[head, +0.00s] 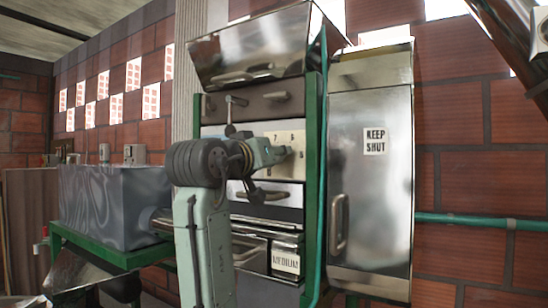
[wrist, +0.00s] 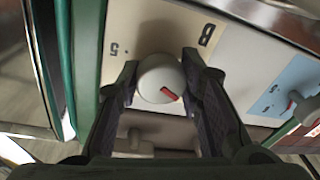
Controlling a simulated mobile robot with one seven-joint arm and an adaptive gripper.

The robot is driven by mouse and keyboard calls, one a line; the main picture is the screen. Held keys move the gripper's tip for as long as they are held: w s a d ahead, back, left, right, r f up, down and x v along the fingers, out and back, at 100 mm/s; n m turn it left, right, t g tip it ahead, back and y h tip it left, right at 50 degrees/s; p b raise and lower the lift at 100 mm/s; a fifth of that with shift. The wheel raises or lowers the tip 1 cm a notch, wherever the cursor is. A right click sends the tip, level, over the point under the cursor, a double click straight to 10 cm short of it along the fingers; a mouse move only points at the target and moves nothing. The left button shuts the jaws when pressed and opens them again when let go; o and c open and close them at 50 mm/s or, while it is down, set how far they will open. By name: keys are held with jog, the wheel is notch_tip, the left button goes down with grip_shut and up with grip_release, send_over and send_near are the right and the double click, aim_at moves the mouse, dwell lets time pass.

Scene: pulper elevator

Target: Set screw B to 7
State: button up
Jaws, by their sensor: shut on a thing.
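Screw B is a round pale knob (wrist: 157,76) with a red pointer mark, on a cream plate (wrist: 185,28) in the wrist view. The letter B and a 5 show upside down beside it. My gripper (wrist: 161,68) is shut on the knob, one finger on each side. The red mark points to the lower right in that view; the number it faces is hidden. In the head view my gripper (head: 278,154) reaches the numbered plate (head: 265,130), where a 7 and a 6 are readable; the knob is mostly hidden there.
Another small knob (wrist: 295,97) sits on a blue plate (wrist: 290,80) to the right in the wrist view. In the head view, a lever (head: 232,108) stands above my wrist, a green post (head: 312,150) and hose run right of the plate, and a metal cabinet (head: 370,210) stands beyond.

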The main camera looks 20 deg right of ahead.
jog(key=m, duration=0.6)
jog(key=shift+h, duration=0.4)
jog(key=shift+m, duration=0.5)
jog(key=o, duration=1.2)
jog(key=shift+c, duration=0.2)
jog(key=v, duration=1.2)
jog(key=shift+w+a, duration=0.1)
